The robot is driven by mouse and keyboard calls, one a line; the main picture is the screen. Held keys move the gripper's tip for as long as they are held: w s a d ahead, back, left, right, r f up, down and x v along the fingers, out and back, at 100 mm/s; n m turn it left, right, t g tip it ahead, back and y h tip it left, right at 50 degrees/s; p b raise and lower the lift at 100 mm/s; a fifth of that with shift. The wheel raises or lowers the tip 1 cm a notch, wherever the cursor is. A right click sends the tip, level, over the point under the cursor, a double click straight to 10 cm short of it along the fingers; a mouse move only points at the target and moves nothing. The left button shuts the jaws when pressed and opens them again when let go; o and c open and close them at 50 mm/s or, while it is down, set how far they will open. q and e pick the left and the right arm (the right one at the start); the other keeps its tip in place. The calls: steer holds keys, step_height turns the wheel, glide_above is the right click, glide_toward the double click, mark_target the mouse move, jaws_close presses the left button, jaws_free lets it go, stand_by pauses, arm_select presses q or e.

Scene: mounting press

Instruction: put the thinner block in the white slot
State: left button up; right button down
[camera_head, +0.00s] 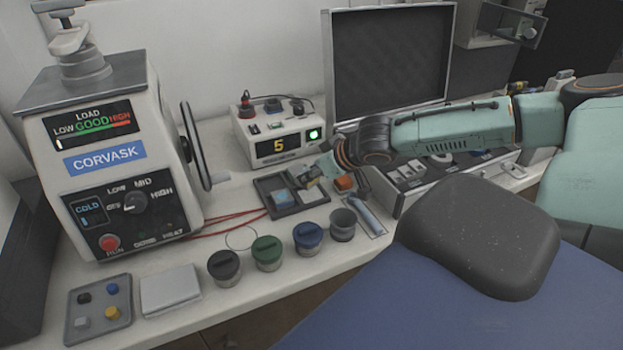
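A small dark tray (272,216) with compartments lies on the bench in front of the meter box. A light blue patch (280,197) shows in its left part, and a whitish patch (308,196) shows in its right part; I cannot tell whether each is a block or a slot. My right gripper (314,174) is low over the tray's back right side and hides part of it. A small greenish-yellow piece shows at its fingertips; whether it is gripped is unclear. An orange block (344,183) lies just right of the tray. My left gripper is not in view.
The press (105,160) stands at left, the meter box (275,135) behind the tray. An open case (390,60) stands at right. Red cables (230,219) run left of the tray.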

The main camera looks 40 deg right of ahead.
mark_target(315, 185)
steer(key=shift+s+d+f, duration=0.1)
steer(key=shift+d+f, duration=0.1)
steer(key=shift+f, duration=0.05)
steer(key=shift+s+d+f+b, duration=0.2)
steer(key=shift+f+b, duration=0.35)
steer(key=shift+b, duration=0.25)
steer(key=shift+w+a+f+b, duration=0.1)
steer(key=shift+w+f+b, duration=0.05)
steer(key=shift+f+b, duration=0.45)
steer(key=shift+w+a+f+b, duration=0.1)
steer(key=shift+w+f+b, duration=0.05)
steer(key=shift+f+b, duration=0.4)
steer(key=shift+s+d, duration=0.1)
steer(key=shift+s, duration=0.1)
steer(key=shift+f, duration=0.15)
steer(key=c, duration=1)
jaws_free()
steer(key=shift+w, duration=0.15)
steer(key=shift+c, duration=0.2)
steer(key=shift+o, duration=1.4)
